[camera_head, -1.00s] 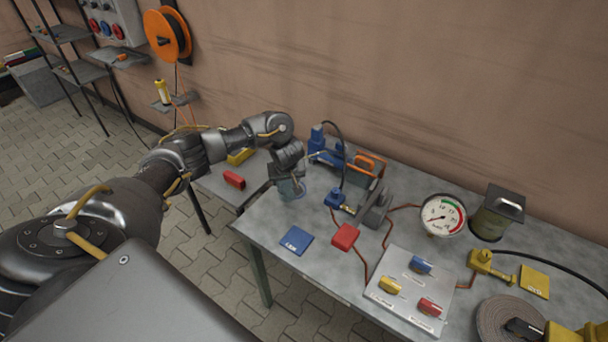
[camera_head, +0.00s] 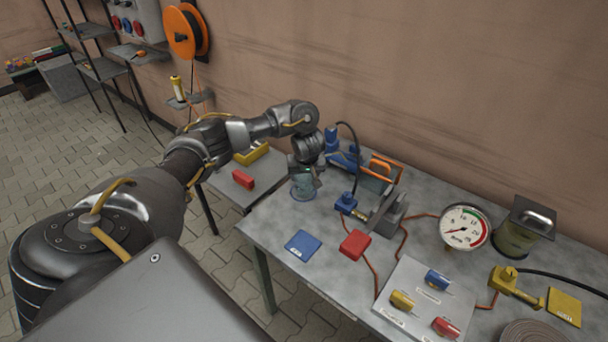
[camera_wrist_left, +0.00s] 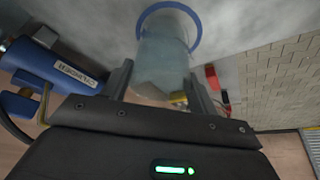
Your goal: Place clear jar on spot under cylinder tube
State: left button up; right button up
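The clear jar (camera_head: 303,188) is upright at the back left of the grey table, under my left gripper (camera_head: 304,172). In the left wrist view, the clear jar (camera_wrist_left: 163,62) fills the space between the two fingers of my left gripper (camera_wrist_left: 160,80), which appear shut on it. A blue ring (camera_wrist_left: 198,32) marks the spot on the table, and the jar's far end overlaps it. I cannot tell whether the jar's base touches the table. The blue cylinder (camera_head: 343,160) stands just right of the gripper and also shows in the left wrist view (camera_wrist_left: 52,66). Its tube end is hidden. My right gripper is out of view.
Right of the jar are a blue fitting (camera_head: 347,203), a grey pedal-like part (camera_head: 388,212) and a red block (camera_head: 355,244). A blue card (camera_head: 303,245) lies in front. A gauge (camera_head: 464,227) and a valve panel (camera_head: 425,298) are farther right.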

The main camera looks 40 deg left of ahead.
pick_arm(q)
jog(key=o, duration=0.5)
jog(key=shift+s+a+r, duration=0.15)
jog(key=shift+s, duration=0.1)
jog(key=shift+c, duration=0.2)
jog(key=shift+w+r, duration=0.1)
jog(key=p+v, duration=0.7)
jog(key=v, duration=0.1)
jog(key=shift+a+r, duration=0.15)
jog(key=shift+r, duration=0.15)
jog(key=p+v, duration=0.3)
jog(key=p, duration=0.2)
jog(key=shift+s+d+r, duration=0.1)
jog(key=shift+s+d, duration=0.15)
jog(key=shift+d, duration=0.05)
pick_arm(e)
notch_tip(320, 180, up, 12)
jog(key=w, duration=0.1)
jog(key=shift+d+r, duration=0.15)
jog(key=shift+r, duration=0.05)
